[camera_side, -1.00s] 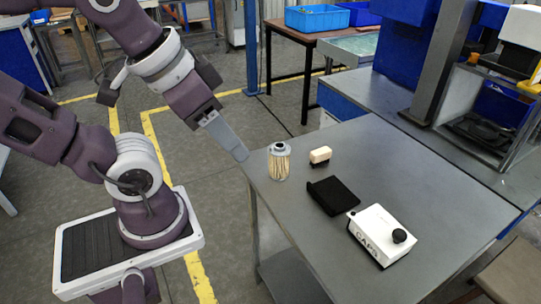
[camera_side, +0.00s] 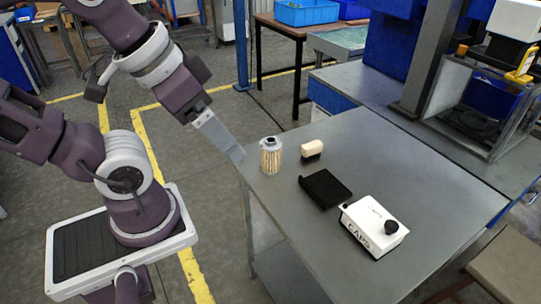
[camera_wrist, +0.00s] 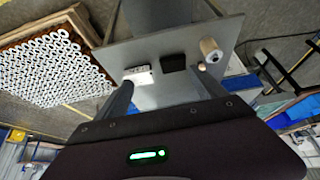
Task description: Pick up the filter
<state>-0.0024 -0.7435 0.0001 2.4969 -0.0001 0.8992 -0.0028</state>
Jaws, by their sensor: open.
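The filter (camera_side: 270,158), a pale pleated cylinder with a grey cap, stands upright on the grey table near its left edge. My gripper (camera_side: 238,155) is just left of it in the side view, pointing down toward the table corner, with a small gap showing between them. In the wrist view, my gripper's two fingers (camera_wrist: 165,95) are spread wide with nothing between them. The filter (camera_wrist: 211,49) shows beyond the right finger. The side view shows the fingers edge-on, overlapping.
A white box labelled CAPS (camera_side: 373,228), a black tray (camera_side: 325,188) and a cream-and-black block (camera_side: 312,149) share the grey table (camera_side: 425,165). A wooden crate (camera_wrist: 84,20) of many white-ended cylinders shows in the wrist view. The table's right part is clear.

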